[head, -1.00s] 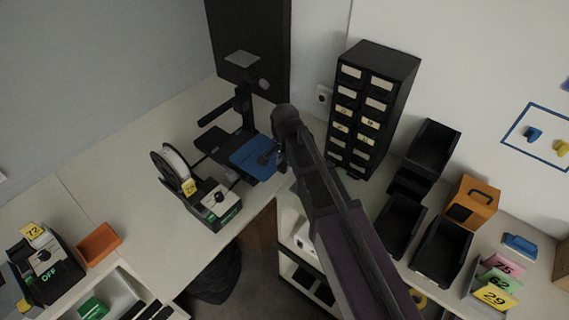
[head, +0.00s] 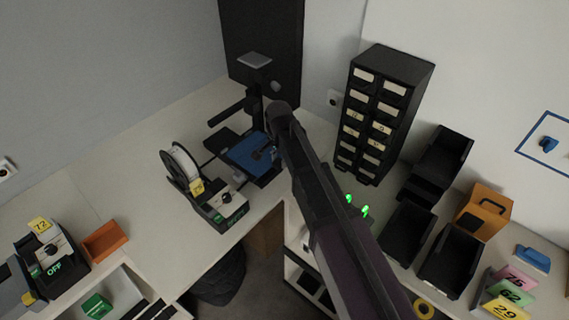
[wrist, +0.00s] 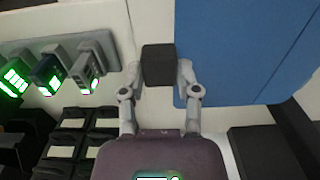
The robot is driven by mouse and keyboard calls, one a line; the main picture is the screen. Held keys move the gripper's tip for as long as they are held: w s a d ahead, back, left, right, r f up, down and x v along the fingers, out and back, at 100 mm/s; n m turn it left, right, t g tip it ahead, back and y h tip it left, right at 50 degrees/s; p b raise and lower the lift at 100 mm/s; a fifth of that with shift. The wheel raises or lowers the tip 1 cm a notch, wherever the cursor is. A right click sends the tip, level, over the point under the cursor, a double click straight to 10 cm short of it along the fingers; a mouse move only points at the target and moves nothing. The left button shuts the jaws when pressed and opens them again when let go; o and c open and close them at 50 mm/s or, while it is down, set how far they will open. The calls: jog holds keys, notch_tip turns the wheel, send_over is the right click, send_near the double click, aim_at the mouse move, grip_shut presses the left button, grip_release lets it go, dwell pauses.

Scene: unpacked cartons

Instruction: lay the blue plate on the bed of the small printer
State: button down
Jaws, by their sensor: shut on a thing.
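The blue plate (head: 249,152) is at the small printer (head: 257,112), over its bed area, in the head view. I cannot tell whether it touches the bed, which the plate mostly hides. In the wrist view the blue plate (wrist: 245,50) fills the upper right. My gripper (wrist: 159,72) is shut on a dark block at the plate's left edge, which appears to be its grip tab. In the head view my gripper (head: 270,153) is small and dark at the plate's right part, partly hidden by my arm.
A filament spool (head: 181,166) and a control box (head: 222,207) stand in front of the printer. A black drawer cabinet (head: 382,112) rises to the right. Black bins (head: 407,234) line the right bench. Small devices with green lights (wrist: 85,72) show in the wrist view.

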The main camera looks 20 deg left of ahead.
jog(key=shift+w+a+f, duration=0.1)
jog(key=shift+w+a, duration=0.1)
jog(key=shift+a, duration=0.35)
jog(key=shift+w+a, duration=0.15)
jog(key=shift+a, duration=0.35)
dwell(0.8)
jog(key=shift+f+b, duration=1.2)
jog(key=shift+b, duration=0.05)
jog(key=shift+c, duration=1.3)
grip_release()
jog(key=shift+r, duration=0.1)
jog(key=shift+r, duration=0.1)
jog(key=shift+r+p, duration=1.5)
jog(key=shift+p, duration=0.2)
